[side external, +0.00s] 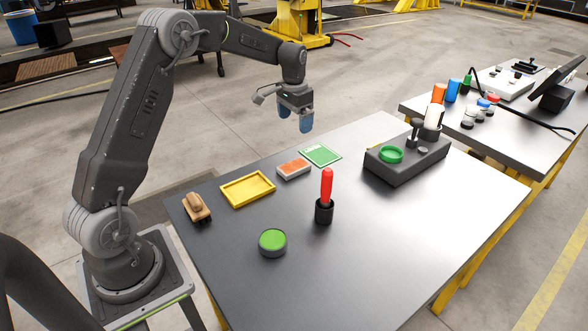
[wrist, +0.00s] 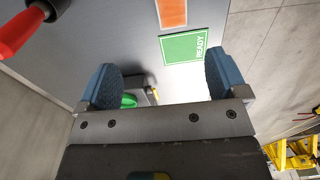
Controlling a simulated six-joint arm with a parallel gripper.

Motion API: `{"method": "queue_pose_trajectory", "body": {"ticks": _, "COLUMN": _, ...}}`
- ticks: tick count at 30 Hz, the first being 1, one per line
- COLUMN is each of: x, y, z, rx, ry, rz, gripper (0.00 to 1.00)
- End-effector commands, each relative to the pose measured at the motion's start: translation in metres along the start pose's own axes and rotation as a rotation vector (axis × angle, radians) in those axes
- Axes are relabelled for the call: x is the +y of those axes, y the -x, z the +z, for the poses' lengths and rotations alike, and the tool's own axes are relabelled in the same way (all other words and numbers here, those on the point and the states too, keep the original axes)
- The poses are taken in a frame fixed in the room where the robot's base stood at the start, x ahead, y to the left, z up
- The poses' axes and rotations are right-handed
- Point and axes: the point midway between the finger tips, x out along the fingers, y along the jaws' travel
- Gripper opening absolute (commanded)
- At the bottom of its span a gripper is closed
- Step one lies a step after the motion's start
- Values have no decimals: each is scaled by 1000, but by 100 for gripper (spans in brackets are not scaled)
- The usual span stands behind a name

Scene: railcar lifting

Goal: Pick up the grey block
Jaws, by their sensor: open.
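A small block (side external: 293,170) with an orange top and light grey sides lies on the dark table beside a green card. Its orange top shows at the upper edge of the wrist view (wrist: 172,13), partly cut off. A larger dark grey box (side external: 400,172) with a green ring on it stands at the table's right. I cannot tell for sure which is the grey block. My gripper (side external: 295,114) is open and empty, raised above the table's far edge. In the wrist view its blue fingers (wrist: 163,80) stand apart, with the green card between and beyond them.
The green READY card (side external: 321,155) lies flat. The table's front right is clear. A second table (side external: 500,125) holds bottles.

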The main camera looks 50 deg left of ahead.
Motion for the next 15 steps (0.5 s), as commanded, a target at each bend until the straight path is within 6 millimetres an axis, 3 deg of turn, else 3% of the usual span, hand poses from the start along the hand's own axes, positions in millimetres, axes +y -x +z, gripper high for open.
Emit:
{"method": "queue_pose_trajectory", "body": {"ticks": 3, "x": -19, "y": -28, "z": -8, "rx": -29, "ry": 2, "rz": 12, "gripper": 92}}
{"method": "queue_pose_trajectory", "body": {"ticks": 6, "x": -26, "y": -39, "z": -10, "rx": -39, "ry": 0, "rz": 16, "gripper": 92}}
{"method": "queue_pose_trajectory", "body": {"ticks": 11, "x": -27, "y": -58, "z": -10, "rx": -45, "ry": -1, "rz": 19, "gripper": 92}}
{"method": "queue_pose_trajectory", "body": {"ticks": 15, "x": -26, "y": -86, "z": -8, "rx": -46, "ry": -1, "rz": 20, "gripper": 92}}
